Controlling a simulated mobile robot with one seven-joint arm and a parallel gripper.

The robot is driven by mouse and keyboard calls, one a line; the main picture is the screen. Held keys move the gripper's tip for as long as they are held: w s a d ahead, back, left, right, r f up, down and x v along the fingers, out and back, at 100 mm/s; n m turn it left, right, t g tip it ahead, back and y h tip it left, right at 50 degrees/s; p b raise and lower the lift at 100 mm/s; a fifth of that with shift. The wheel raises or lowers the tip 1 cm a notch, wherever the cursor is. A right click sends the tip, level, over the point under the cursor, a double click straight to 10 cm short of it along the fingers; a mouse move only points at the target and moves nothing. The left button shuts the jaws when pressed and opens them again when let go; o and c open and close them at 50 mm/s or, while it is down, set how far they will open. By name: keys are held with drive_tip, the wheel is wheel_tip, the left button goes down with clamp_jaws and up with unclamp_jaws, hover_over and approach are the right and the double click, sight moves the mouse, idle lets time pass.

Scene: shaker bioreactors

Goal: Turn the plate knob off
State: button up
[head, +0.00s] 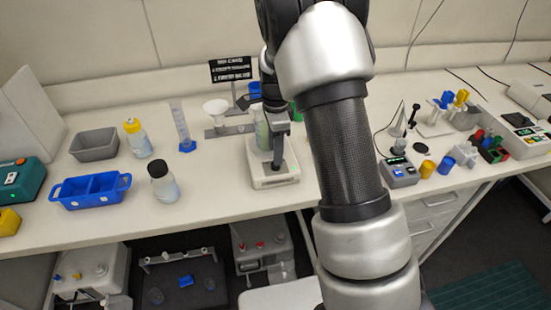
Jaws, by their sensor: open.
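A white plate unit (272,182) stands on the bench, left of my arm in the head view. It has a pale, flat body with a small dark display on its front. A greenish bottle (262,134) appears on or just behind its top. My gripper (278,158) points down over the unit, with its dark fingers in front of the bottle. It is open, but the fingers overlap from this angle, so the gap is hard to see. The plate knob cannot be made out; the fingers may hide it. Contact between fingers and unit cannot be told.
Left on the bench are a blue divided tray (92,204), a grey bin (95,158), a yellow-capped bottle (138,139), a black-capped bottle (164,186) and a cylinder (181,128). A funnel stand (216,110) is behind. Right of my arm is a small instrument (399,173).

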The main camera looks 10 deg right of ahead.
drive_tip(key=shift+f, duration=2.3)
drive_tip(key=shift+c, duration=0.3)
drive_tip(key=c, duration=1)
